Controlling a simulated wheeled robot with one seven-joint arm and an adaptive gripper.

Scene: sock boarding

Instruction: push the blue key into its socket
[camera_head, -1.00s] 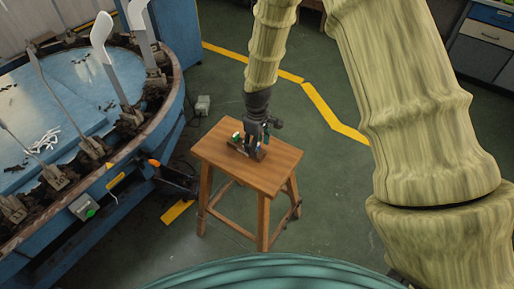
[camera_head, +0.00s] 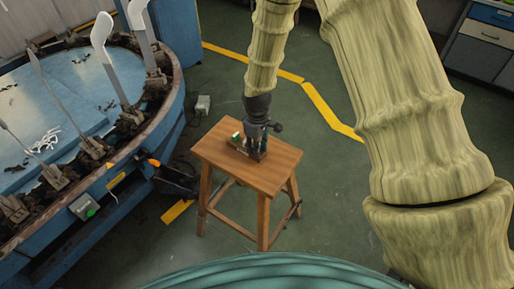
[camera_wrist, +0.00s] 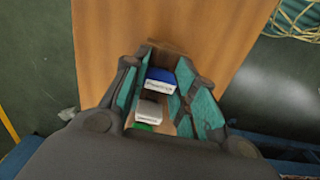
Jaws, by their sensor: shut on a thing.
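The blue key (camera_wrist: 160,78), a small block with a white lettered face, sits between the teal-padded fingertips of my gripper (camera_wrist: 160,84) in the wrist view. My gripper is shut on it. In the head view my gripper (camera_head: 256,150) points down over a small wooden rack (camera_head: 240,147) on the stool and hides the blue key. A white key (camera_wrist: 150,111) and a green key (camera_wrist: 142,127) show beside the blue one in the wrist view. The green key also shows in the head view (camera_head: 236,137). The blue key's socket is hidden.
The wooden stool (camera_head: 285,160) has clear top around the rack. A large blue round machine (camera_head: 95,180) with upright boards stands on the left. A grey box (camera_head: 203,104) lies on the floor behind the stool. The floor right of the stool is free.

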